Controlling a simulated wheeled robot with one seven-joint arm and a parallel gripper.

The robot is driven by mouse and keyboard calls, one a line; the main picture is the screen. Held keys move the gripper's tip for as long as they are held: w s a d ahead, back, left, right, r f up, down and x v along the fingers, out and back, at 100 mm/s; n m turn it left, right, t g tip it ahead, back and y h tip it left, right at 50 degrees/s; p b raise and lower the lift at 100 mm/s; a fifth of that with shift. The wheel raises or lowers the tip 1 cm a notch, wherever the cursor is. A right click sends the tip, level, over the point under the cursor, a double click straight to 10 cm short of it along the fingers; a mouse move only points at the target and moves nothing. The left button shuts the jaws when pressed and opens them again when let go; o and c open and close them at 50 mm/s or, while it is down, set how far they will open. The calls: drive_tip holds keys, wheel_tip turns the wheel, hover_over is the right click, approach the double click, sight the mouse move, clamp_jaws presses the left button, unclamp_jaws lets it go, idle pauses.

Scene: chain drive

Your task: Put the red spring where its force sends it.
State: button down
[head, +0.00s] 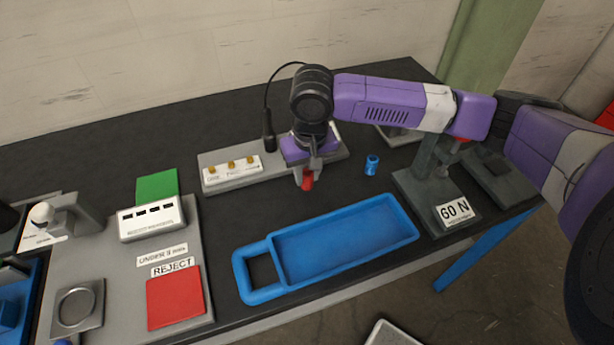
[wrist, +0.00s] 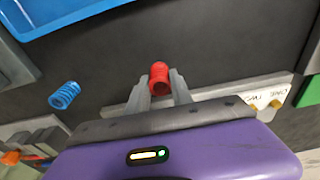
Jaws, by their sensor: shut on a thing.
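The red spring (head: 307,181) is held between the fingers of my gripper (head: 306,172), above the black bench between the grey block with brass knobs and the blue tray. In the wrist view the red spring (wrist: 159,78) sits between the two grey fingertips (wrist: 159,88), which are shut on it. A blue spring (head: 371,165) stands on the bench to the right; it also shows in the wrist view (wrist: 64,95). A grey press (head: 430,175) with a "60 N" label (head: 455,210) stands at the right. A red "REJECT" pad (head: 174,298) and a green pad (head: 157,187) lie at the left.
An empty blue tray (head: 268,291) with a handle loop lies along the front of the bench. A white multi-slot box (head: 151,219) stands on the grey board (head: 125,300). Bare bench lies around the blue spring.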

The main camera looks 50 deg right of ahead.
drive_tip(key=shift+f, duration=0.8)
drive_tip(key=shift+f, duration=0.15)
drive_tip(key=c, duration=1.1)
unclamp_jaws()
